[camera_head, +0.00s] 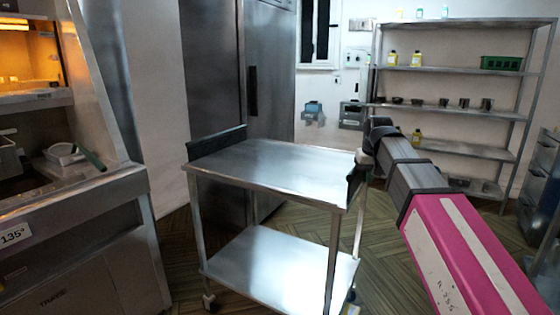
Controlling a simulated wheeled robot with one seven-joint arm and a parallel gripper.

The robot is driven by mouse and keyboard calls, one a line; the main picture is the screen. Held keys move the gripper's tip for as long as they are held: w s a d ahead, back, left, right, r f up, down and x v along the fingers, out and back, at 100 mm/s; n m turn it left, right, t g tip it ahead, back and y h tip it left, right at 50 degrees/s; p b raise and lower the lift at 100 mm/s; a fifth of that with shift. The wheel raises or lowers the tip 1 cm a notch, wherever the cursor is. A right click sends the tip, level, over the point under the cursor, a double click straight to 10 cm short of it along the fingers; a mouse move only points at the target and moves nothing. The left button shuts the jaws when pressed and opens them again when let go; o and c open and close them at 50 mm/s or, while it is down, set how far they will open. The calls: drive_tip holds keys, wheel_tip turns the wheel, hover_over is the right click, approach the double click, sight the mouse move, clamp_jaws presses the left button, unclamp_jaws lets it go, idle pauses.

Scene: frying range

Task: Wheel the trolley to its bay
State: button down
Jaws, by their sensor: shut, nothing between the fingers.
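The trolley (270,160) is a steel cart with two flat, empty shelves and small castors. It stands on the wood-pattern floor in the middle of the head view. A dark panel or handle rises at each end of its top shelf. My arm reaches in from the lower right, and my gripper (364,158) is at the trolley's right end, close to the dark handle there. The gripper is shut with nothing visible in it. The fingertips are small and partly hidden, so I cannot tell whether they touch the handle. I see no marked bay.
A frying station (80,220) with a "135°" label stands at left. A tall steel cabinet (225,80) is right behind the trolley. Floor (385,240) shows right of the trolley.

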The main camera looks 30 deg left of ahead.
drive_tip(key=a, duration=1.8)
drive_tip(key=a, duration=2.4)
drive_tip(key=a, duration=2)
drive_tip(key=shift+a, duration=0.2)
drive_tip(key=shift+d, duration=0.85)
drive_tip(key=w+a+v, duration=0.1)
drive_tip(key=w+v, duration=0.1)
drive_tip(key=v, duration=0.8)
drive_tip(key=shift+r, duration=0.6)
